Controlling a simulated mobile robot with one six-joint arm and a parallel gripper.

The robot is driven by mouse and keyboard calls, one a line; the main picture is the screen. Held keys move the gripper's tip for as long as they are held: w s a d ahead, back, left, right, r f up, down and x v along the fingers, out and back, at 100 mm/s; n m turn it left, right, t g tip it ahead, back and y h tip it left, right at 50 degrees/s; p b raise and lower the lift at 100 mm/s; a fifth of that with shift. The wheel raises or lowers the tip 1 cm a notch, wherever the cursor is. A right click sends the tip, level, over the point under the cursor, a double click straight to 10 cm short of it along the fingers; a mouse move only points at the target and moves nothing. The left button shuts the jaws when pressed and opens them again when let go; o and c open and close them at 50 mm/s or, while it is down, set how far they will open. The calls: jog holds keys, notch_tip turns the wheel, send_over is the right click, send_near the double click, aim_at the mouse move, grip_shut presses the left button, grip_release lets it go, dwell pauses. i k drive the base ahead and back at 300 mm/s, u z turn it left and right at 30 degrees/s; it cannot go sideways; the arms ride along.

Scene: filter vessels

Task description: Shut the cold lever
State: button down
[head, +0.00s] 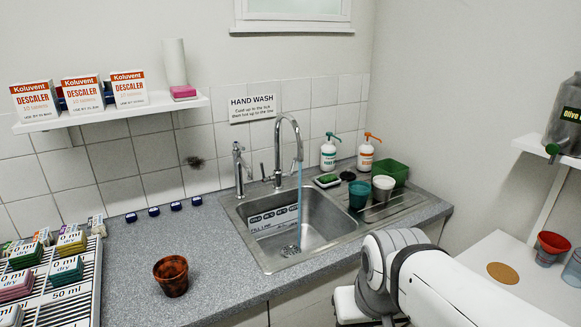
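The tall curved tap (297,140) stands behind the steel sink (338,222). A thin bluish stream of water (299,205) falls from its spout towards the drain (290,250). A small side lever (266,174) shows at the left of the tap's base; no hot or cold mark on it can be read. A shorter, separate tap (238,165) stands to its left, with no stream visible. My white arm comes in from the lower right, in front of the counter and away from the taps. My gripper's fingers are not visible.
A brown pot (171,276) stands on the counter left of the sink. Soap bottles (328,154), cups (383,188) and a green tub (391,172) crowd the right side. A rack of boxes (60,280) fills the far left. The counter's middle left is mostly clear.

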aim_at(289, 173)
jog(key=i, duration=0.95)
